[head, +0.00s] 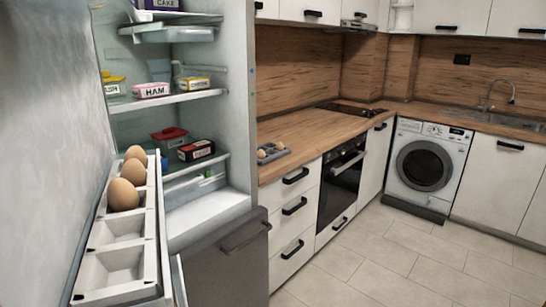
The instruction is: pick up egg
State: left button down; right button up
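Brown eggs sit in a row in the white egg rack (108,268) on the open fridge door at the left of the head view. The nearest egg (122,194) is the largest in view, with a second egg (134,172) behind it and a third egg (136,154) farther back. The front compartments of the rack are empty. More eggs (267,151) rest in a small grey tray (272,156) on the wooden counter. Neither of my grippers shows in the head view.
The open fridge (190,100) holds a ham box (151,90), a red-lidded tub (169,137) and other packages on its shelves. The wooden counter (310,134) runs right of it above drawers and an oven (342,182). A washing machine (428,165) stands at the back. The tiled floor (400,255) is clear.

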aim_at(261, 155)
jog(key=j+u, duration=0.25)
jog(key=j, duration=0.2)
jog(key=j+u, duration=0.25)
jog(key=j, duration=0.2)
jog(key=l+z, duration=0.5)
jog(key=l, duration=0.4)
jog(key=i+u, duration=0.1)
jog(key=u, duration=0.45)
jog(key=i+l+u, duration=0.3)
jog(key=l+u, duration=0.35)
jog(key=i+l+u, duration=0.1)
jog(key=l+u, duration=0.2)
jog(key=l, duration=0.25)
jog(key=l+u, duration=0.35)
jog(key=i+l, duration=0.05)
jog(key=l, duration=0.05)
